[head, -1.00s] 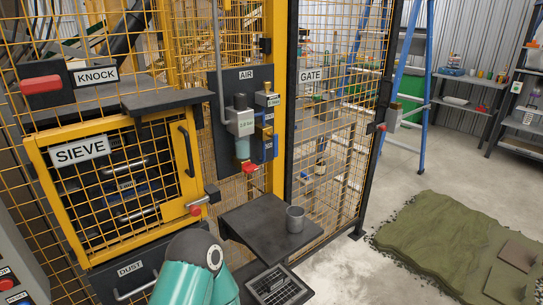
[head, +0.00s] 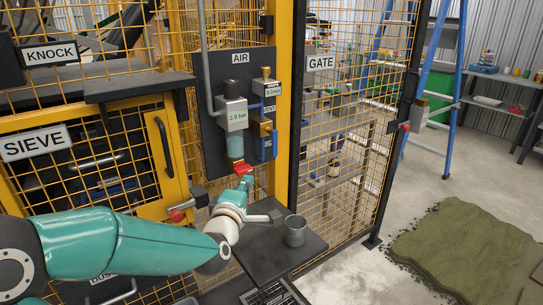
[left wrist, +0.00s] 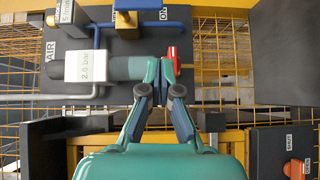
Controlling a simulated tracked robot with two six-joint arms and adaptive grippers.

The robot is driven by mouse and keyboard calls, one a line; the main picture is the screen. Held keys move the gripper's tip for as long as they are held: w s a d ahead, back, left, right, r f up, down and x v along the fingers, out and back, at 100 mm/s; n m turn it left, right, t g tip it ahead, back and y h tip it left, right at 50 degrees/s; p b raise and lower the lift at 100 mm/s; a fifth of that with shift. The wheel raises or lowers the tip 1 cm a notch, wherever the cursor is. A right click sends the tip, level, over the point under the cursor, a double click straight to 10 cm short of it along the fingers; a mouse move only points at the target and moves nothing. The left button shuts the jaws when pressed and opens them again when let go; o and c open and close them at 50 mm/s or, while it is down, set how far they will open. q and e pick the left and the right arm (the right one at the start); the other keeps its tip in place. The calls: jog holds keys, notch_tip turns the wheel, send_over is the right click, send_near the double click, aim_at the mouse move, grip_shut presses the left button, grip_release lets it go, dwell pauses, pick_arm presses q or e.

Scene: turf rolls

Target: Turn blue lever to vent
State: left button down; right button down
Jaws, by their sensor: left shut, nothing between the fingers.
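The blue lever (head: 261,149) hangs down from a brass valve (head: 263,129) at the right side of the dark AIR panel (head: 215,140). In the left wrist view the blue lever (left wrist: 165,29) lies across the top, beside an ON label. A label partly reading VENT (head: 270,133) is by the valve. My left gripper (head: 246,182) is below the panel, next to a red knob (head: 242,169) under the regulator. In the left wrist view its fingers (left wrist: 160,68) are shut and empty, apart from the lever. Whether they touch the red knob is unclear. My right gripper is out of view.
The regulator reading 2.0 bar (head: 234,114) stands left of the lever. A dark shelf (head: 262,250) with a grey mug (head: 295,230) is below. Yellow mesh (head: 345,150) surrounds the panel, and the SIEVE door (head: 100,165) is to the left.

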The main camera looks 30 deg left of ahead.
pick_arm(q)
jog(key=shift+w+a+r, duration=0.1)
jog(key=shift+r, duration=0.6)
jog(key=shift+a+n, duration=0.15)
jog(key=shift+n, duration=0.15)
jog(key=d+p+x, duration=0.1)
jog(key=p+x, duration=0.1)
jog(key=x, duration=0.4)
jog(key=w+d+p+x, duration=0.1)
jog(key=p+x, duration=0.2)
jog(key=x, duration=0.3)
jog(key=shift+w+d+r, duration=0.15)
jog(key=shift+w+d, duration=0.05)
jog(key=shift+w, duration=0.1)
